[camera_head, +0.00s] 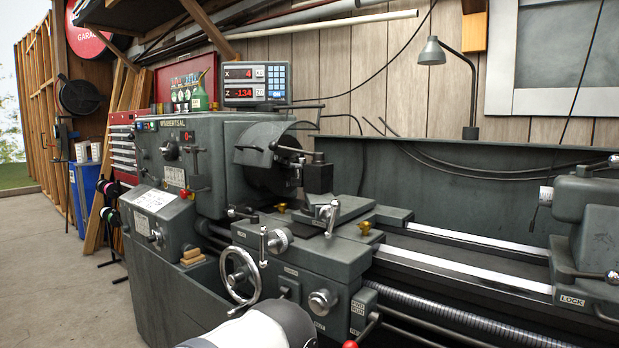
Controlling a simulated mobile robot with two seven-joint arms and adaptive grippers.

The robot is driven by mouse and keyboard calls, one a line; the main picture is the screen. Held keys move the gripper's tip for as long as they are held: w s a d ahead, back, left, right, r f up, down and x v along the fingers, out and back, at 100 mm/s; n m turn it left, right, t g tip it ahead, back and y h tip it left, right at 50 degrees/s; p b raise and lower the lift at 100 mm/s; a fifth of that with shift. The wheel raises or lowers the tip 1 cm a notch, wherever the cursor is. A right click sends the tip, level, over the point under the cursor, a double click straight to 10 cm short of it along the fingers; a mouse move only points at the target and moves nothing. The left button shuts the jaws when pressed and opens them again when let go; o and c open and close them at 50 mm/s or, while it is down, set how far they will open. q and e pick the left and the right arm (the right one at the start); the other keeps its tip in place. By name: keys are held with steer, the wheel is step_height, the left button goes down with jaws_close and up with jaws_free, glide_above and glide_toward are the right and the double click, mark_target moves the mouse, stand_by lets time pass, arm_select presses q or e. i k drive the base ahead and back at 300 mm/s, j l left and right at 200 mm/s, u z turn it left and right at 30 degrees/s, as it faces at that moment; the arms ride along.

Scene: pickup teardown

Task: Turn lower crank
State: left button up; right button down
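A grey metal lathe (200,155) fills the middle of the head view. A large silver handwheel (236,279) with a handle is on the front of its carriage. Above and to its right is a smaller crank with a round dial (278,240) and an upright handle. A round silver knob (322,302) sits lower on the apron. I cannot tell which of these is the lower crank. A white rounded link of my own arm rises from the bottom edge, just below the handwheel, and may hide lower parts. Neither gripper is in view.
A red-handled lever (351,344) sticks out at the bottom right of the apron. The tailstock (595,235) stands at the right end of the bed. A digital readout (254,82) and lamp (433,52) are behind. Open concrete floor (60,280) lies at left.

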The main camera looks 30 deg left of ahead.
mark_target(276, 241)
steer(key=u, duration=1.35)
